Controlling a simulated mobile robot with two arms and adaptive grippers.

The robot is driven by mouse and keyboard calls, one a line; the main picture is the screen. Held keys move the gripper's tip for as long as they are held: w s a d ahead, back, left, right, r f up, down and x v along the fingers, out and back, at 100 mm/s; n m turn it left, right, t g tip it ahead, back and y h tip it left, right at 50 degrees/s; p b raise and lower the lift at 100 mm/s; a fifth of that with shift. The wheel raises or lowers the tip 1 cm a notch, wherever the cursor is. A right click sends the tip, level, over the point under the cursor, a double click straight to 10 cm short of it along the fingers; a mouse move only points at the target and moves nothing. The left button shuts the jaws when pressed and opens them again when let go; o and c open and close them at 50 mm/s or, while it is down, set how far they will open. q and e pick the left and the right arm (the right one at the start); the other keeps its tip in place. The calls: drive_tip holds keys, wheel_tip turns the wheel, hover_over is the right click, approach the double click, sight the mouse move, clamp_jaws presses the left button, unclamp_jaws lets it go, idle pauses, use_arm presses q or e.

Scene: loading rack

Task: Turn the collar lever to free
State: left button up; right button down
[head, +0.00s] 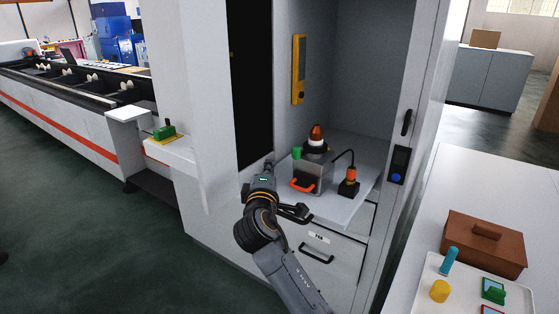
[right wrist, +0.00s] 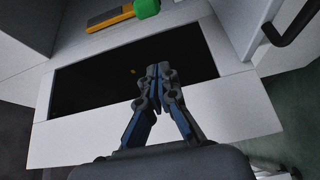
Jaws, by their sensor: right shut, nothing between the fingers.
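A grey box-shaped fixture (head: 316,172) stands on the white shelf of the open cabinet in the head view. It carries a dark collar (head: 315,150) with an orange-and-white cone-shaped piece (head: 316,136) on top. An orange handle (head: 302,186) sits low on its front; I cannot tell whether this is the collar lever or which way it is set. My right gripper (head: 269,168) is left of the fixture, apart from it. In the right wrist view my right gripper (right wrist: 160,70) is shut and empty, before a dark opening. My left gripper is not in view.
A black post with an orange top (head: 350,178) stands right of the fixture, joined by a cable. A yellow device (head: 298,70) hangs on the cabinet wall. Drawers with a black handle (head: 316,256) are below. A brown box (head: 484,243) sits on the right table.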

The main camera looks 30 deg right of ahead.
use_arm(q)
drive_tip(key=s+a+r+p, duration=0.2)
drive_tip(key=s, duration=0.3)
use_arm(e)
drive_tip(key=x, duration=0.9)
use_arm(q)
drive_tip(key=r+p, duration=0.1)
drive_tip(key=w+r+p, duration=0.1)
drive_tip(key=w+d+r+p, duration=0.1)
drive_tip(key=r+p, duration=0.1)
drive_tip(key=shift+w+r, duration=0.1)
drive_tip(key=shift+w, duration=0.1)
use_arm(e)
drive_tip(key=s+d+y, duration=0.1)
drive_tip(key=s+d, duration=0.2)
drive_tip(key=s, duration=0.2)
drive_tip(key=shift+d+r+n+t, duration=0.2)
drive_tip(key=shift+d+n+t, duration=0.05)
drive_tip(key=shift+n+t, duration=0.15)
drive_tip(key=shift+w+f, duration=0.1)
drive_tip(key=shift+w, duration=0.1)
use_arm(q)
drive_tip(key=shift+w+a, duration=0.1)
use_arm(e)
drive_tip(key=shift+w, duration=0.1)
